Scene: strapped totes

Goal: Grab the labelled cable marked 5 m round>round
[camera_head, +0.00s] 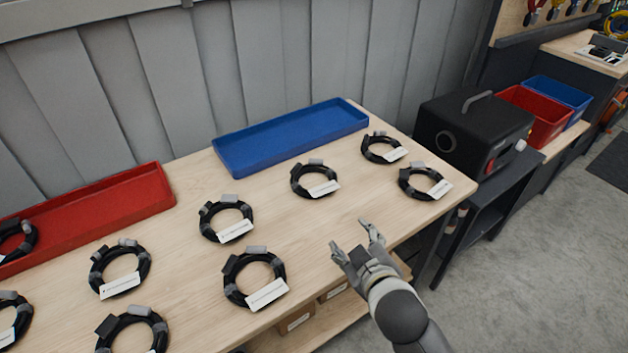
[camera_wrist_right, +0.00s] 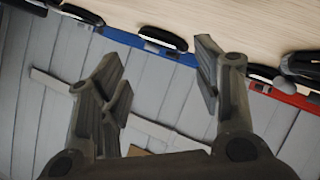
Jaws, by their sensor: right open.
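Several coiled black cables with white labels lie on the wooden table; the label text is too small to read. One cable (camera_head: 254,277) lies near the front edge, left of my right gripper. Others are a cable (camera_head: 226,218) behind it, a cable (camera_head: 315,179) farther back, and two at the right end, one cable (camera_head: 382,148) and another cable (camera_head: 424,182). More cables lie at the left, such as a cable (camera_head: 119,268). My right gripper (camera_head: 358,237) is open and empty above the front edge; its fingers also show in the right wrist view (camera_wrist_right: 163,75). My left gripper is not in view.
A blue tray (camera_head: 222,160) stands empty at the back of the table (camera_head: 330,215). A red tray (camera_head: 163,208) at the left holds a cable (camera_head: 17,240). A black machine (camera_head: 470,125) stands right of the table. A grey panelled wall (camera_head: 250,60) is behind.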

